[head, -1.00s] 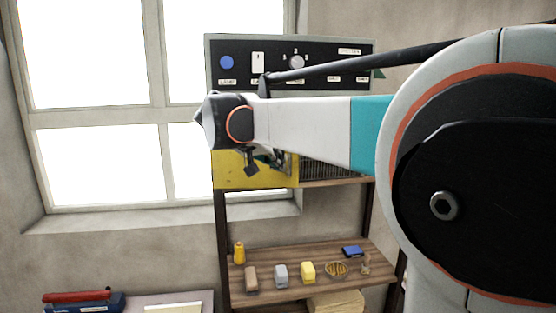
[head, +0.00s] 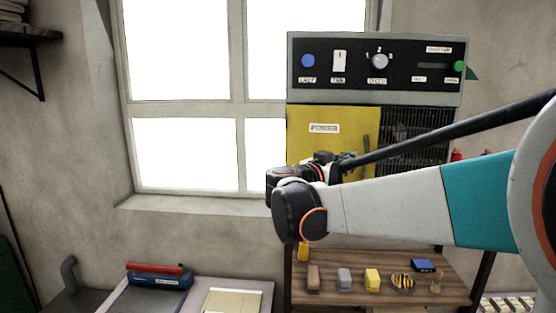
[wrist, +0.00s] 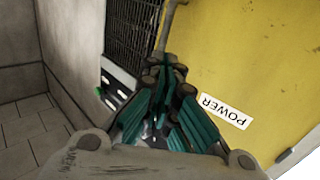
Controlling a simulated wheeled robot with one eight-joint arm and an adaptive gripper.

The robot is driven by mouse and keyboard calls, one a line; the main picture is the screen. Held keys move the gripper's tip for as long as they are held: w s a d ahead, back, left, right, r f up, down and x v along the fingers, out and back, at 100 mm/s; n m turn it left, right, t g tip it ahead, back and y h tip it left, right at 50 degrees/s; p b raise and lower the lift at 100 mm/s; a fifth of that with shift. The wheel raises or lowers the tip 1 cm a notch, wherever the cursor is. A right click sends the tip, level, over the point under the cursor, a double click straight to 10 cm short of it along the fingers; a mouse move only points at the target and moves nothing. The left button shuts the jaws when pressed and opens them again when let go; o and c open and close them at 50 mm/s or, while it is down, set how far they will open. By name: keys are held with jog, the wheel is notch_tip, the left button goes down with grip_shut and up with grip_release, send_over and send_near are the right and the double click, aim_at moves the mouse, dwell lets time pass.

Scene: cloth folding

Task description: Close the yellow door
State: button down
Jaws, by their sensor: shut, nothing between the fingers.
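The yellow door (head: 335,115), labelled POWER, covers the left part of the cabinet front below the control panel in the head view. It looks nearly flat with the front, but I cannot tell if a small gap is left. A grey handle (head: 366,148) is on its right side. In the wrist view the yellow door (wrist: 240,60) fills the right side. My gripper (head: 345,163) is in front of the door's lower right part and hides some of it. In the wrist view its teal fingers (wrist: 163,72) are together and empty, close to the handle; contact cannot be told.
The control panel (head: 378,65) has a blue button, switch, dial and green knob. A dark grille (head: 415,125) is right of the door. A wooden shelf (head: 450,285) below carries several small items. A window (head: 185,155) is at left.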

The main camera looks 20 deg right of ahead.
jog(key=p+x, duration=0.1)
jog(key=x, duration=0.5)
jog(key=shift+w+d, duration=0.25)
jog(key=shift+w, duration=0.05)
jog(key=shift+f, duration=0.1)
jog(key=shift+d, duration=0.1)
jog(key=shift+w+d+b, duration=0.65)
jog(key=shift+w+d, duration=0.45)
jog(key=shift+w, duration=0.05)
